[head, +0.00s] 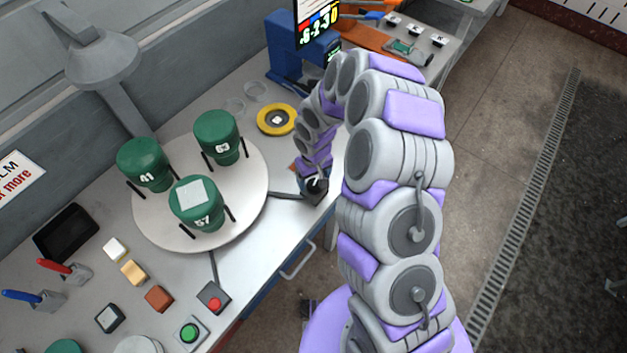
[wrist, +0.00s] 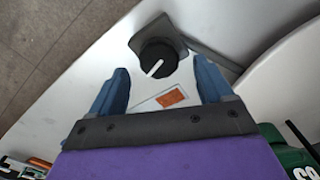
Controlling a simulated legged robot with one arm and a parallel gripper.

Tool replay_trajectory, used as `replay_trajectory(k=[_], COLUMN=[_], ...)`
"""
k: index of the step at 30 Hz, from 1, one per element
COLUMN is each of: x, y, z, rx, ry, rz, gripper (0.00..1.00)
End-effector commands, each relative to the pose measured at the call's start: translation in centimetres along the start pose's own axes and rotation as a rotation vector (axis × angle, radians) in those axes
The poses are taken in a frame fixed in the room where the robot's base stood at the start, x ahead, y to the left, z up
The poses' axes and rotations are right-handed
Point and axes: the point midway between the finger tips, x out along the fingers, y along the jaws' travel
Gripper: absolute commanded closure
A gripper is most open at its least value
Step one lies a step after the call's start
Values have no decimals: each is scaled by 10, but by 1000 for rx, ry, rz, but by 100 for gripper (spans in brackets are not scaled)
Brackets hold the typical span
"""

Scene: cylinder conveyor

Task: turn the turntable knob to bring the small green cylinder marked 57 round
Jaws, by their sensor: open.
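The turntable (head: 245,200) is a round white disc, with its edge at the right of the wrist view (wrist: 285,72). On it stand green cylinders: one marked 57 (head: 196,213) at the front with a pale square on top, one marked 41 (head: 144,165) at the left, one marked 63 (head: 219,138) at the back. The black knob (wrist: 157,58) has a white pointer line and sits on a dark base. My gripper (wrist: 164,80) is open, its blue fingers on either side just short of the knob, not closed on it. In the head view my gripper (head: 315,183) is at the knob, partly hidden.
A red button (head: 214,298) and a green button (head: 189,333) are at the front edge of the table. Coloured blocks (head: 133,272) lie left of them. An orange label (wrist: 171,98) lies near the knob.

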Motion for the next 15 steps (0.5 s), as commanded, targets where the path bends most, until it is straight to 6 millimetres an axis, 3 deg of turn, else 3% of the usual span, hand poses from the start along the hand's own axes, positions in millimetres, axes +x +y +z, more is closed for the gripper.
replay_trajectory(k=[15], x=[-106], y=[0], z=[-3], rx=[1], ry=[6], rz=[2], gripper=[20])
